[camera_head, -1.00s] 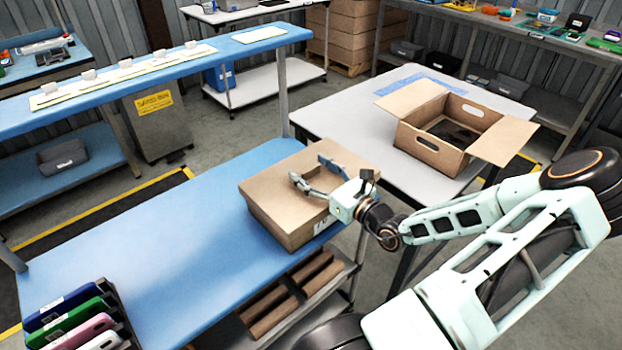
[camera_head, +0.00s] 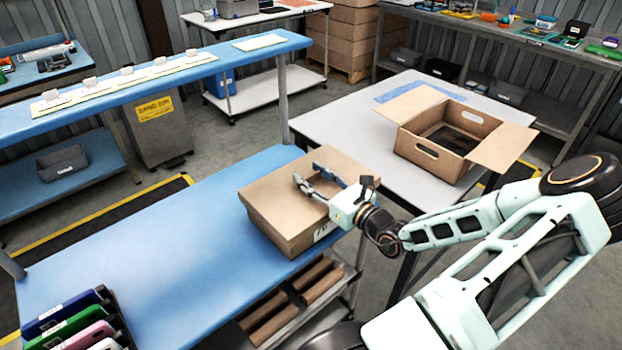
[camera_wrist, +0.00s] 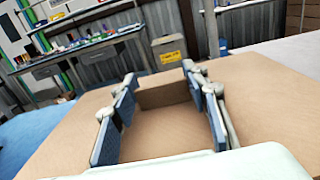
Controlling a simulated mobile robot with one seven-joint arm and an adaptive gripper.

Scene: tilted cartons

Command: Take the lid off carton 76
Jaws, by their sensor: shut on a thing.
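Carton 76 (camera_head: 278,228) is a brown cardboard box at the right end of the blue table, with a partly hidden label on its near right face. Its flat brown lid (camera_head: 275,192) is on, apparently seated. My gripper (camera_head: 318,179) is over the lid, its two blue-padded fingers apart on either side of a raised brown block on the lid. The wrist view shows this block (camera_wrist: 168,95) between the fingers, with the lid surface (camera_wrist: 265,95) spreading around it. My gripper is shut on the block. The exact finger contact is hard to see.
An open carton (camera_head: 430,158) with flaps spread stands on the grey table (camera_head: 345,115) behind. Coloured binders (camera_head: 75,325) stand at the blue table's (camera_head: 150,240) near left corner. The blue table's middle is clear. Cardboard pieces lie on the shelf below (camera_head: 300,290).

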